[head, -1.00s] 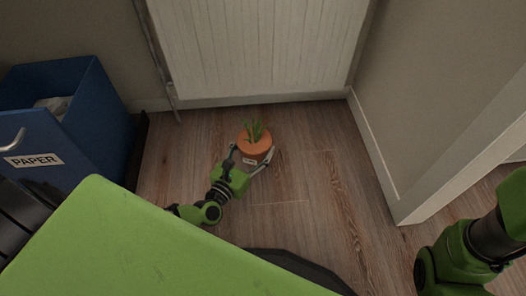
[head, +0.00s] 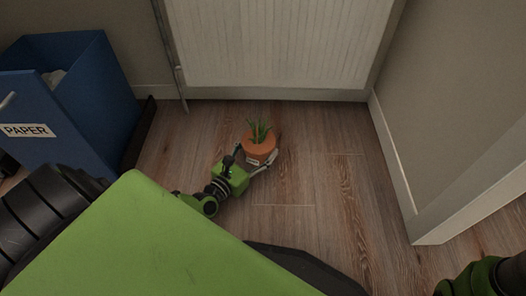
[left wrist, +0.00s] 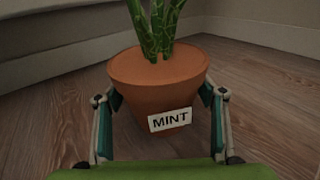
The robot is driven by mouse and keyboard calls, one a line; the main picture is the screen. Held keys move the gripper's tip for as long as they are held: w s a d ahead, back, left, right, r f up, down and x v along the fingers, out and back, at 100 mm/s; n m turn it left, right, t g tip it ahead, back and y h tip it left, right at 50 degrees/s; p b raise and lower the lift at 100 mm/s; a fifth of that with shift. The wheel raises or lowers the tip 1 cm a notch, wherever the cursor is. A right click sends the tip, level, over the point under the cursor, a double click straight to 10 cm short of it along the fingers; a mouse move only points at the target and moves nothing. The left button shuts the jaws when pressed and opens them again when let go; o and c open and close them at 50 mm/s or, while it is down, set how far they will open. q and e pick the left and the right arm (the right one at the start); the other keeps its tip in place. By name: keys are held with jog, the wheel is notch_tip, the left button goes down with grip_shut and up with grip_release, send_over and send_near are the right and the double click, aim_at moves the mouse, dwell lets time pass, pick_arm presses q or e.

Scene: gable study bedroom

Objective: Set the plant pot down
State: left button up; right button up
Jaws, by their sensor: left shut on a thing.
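The plant pot (head: 259,149) is orange terracotta with green stems and a white label. In the left wrist view the pot (left wrist: 155,90) stands upright between the two fingers, and its label reads MINT. My left gripper (head: 257,163) is shut on the pot from its near side, with a finger along each side in the left wrist view (left wrist: 160,118). The pot is low over or on the wooden floor; I cannot tell whether its base touches. My right gripper is out of view; only part of my right arm shows at the lower right.
A blue paper bin (head: 88,98) stands at the left. A white radiator (head: 280,45) is on the wall behind the pot. A wall with a pale skirting board (head: 392,160) runs along the right. The wooden floor (head: 315,190) around the pot is clear.

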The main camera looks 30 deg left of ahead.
pick_arm(q)
jog(key=shift+r, duration=0.25)
jog(key=shift+f, duration=0.15)
jog(key=o, duration=1.8)
jog(key=shift+f, duration=0.1)
jog(key=shift+c, duration=0.2)
